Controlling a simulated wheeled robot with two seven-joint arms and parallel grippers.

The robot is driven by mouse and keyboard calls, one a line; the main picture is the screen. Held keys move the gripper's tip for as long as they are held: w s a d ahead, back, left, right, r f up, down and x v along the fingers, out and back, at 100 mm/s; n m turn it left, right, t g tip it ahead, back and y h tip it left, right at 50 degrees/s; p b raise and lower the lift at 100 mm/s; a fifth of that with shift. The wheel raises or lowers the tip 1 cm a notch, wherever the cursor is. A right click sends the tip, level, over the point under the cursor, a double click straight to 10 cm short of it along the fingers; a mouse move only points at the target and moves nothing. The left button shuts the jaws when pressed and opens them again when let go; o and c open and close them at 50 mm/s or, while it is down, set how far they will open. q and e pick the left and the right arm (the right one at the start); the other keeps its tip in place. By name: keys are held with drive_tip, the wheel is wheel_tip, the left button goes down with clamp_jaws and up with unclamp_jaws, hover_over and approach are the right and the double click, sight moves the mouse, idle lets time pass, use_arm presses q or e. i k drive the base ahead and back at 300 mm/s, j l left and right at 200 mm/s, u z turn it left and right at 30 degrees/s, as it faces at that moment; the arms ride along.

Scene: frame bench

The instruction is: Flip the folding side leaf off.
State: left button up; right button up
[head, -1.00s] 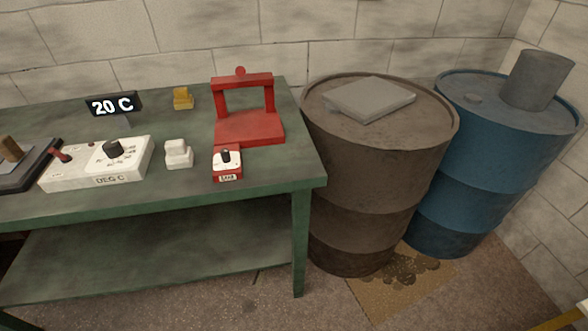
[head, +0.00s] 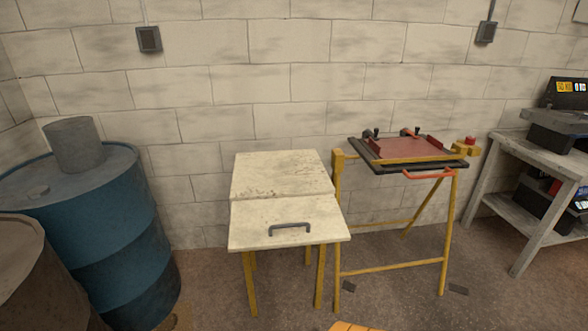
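A small pale table (head: 282,176) with yellow legs stands against the block wall in the middle of the head view. Its near panel, a pale leaf (head: 260,218) with a dark grey handle (head: 289,229) near its front edge, meets the rear panel along a seam. The leaf looks raised and roughly level with the rear panel.
A blue drum (head: 108,230) and a brown drum (head: 25,275) stand at left. A yellow-framed stand (head: 390,268) with a dark tray top (head: 365,158) is close on the right. A grey shelf bench (head: 510,180) is farther right.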

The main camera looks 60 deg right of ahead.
sight(272, 223)
drive_tip(key=z, duration=2)
